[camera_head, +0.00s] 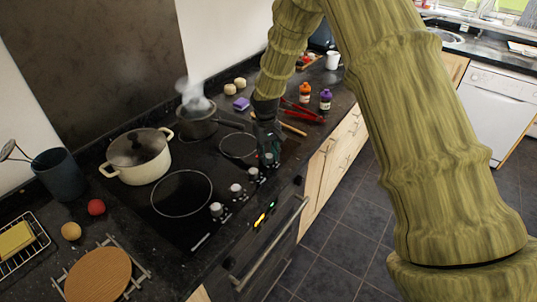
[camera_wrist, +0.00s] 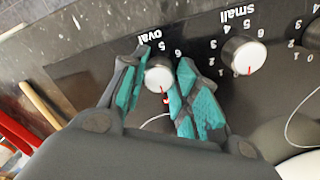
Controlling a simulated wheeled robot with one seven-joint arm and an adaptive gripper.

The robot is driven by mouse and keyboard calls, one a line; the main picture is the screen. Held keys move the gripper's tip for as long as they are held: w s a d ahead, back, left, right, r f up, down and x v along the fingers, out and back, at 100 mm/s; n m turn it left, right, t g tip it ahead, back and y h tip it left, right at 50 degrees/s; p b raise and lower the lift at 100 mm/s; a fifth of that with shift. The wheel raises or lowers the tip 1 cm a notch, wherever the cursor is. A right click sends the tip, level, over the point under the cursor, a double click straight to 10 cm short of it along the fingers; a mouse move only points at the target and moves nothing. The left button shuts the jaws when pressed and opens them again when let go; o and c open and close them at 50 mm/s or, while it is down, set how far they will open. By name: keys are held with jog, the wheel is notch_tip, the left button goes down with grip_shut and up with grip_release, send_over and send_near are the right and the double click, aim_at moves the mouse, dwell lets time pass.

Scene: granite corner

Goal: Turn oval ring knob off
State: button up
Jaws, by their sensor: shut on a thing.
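In the wrist view the oval ring knob (camera_wrist: 158,76), a round knob with a white cap, sits beside the printed word "oval". My gripper (camera_wrist: 160,85) has its two teal-padded fingers on either side of this knob and is shut on it. A short red mark shows at the lower edge of the cap, away from the printed word. In the head view my gripper (camera_head: 268,153) is at the far end of the row of hob knobs, and its fingers partly hide the knob there.
The neighbouring small ring knob (camera_wrist: 243,55) stands close by.

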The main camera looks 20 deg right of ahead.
jog(key=o, duration=1)
jog(key=r, duration=1.2)
jog(key=shift+s+a, duration=0.1)
jog(key=shift+a, duration=0.15)
jog(key=shift+a, duration=0.1)
